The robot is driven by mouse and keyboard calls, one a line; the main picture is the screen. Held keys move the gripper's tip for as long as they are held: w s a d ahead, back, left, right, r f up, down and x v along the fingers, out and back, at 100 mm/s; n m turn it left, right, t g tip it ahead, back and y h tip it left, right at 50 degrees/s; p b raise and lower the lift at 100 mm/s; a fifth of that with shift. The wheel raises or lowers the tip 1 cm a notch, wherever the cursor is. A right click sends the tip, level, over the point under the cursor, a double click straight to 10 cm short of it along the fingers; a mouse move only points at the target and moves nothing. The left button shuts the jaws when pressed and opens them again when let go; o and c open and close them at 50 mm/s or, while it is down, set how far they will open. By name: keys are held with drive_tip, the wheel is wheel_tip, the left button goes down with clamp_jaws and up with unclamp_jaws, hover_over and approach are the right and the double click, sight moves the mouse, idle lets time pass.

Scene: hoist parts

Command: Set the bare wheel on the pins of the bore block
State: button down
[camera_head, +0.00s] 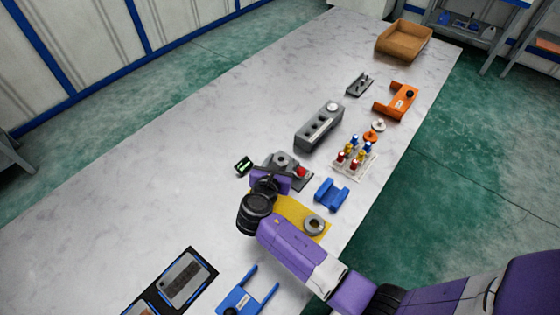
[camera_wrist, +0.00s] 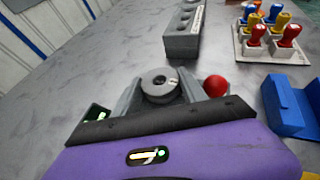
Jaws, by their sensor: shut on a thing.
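A grey wheel with a central hole (camera_wrist: 159,82) sits between the two grey fingers of my gripper (camera_wrist: 161,92), which is shut on it. In the head view my gripper (camera_head: 281,169) and the wheel (camera_head: 282,160) are near the middle of the table, beside a red ball knob (camera_head: 301,172). Whether the wheel touches anything below is hidden. A long grey block with round holes in its top (camera_head: 318,126), seemingly the bore block, lies farther up the table; it also shows in the wrist view (camera_wrist: 184,38). I cannot make out its pins.
Right of my gripper are a blue cradle (camera_head: 331,195) and a white rack of coloured handles (camera_head: 354,160). A yellow mat (camera_head: 291,212) bears a grey ring (camera_head: 314,224). An orange bracket (camera_head: 398,101) and brown tray (camera_head: 404,40) are farther off.

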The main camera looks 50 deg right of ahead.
idle(0.3)
drive_tip(key=c, duration=0.6)
unclamp_jaws()
drive_tip(key=shift+o, duration=0.2)
drive_tip(key=shift+f, duration=0.1)
drive_tip(key=shift+r+p, duration=3.6)
drive_tip(key=shift+p, duration=0.2)
drive_tip(key=shift+f, duration=0.1)
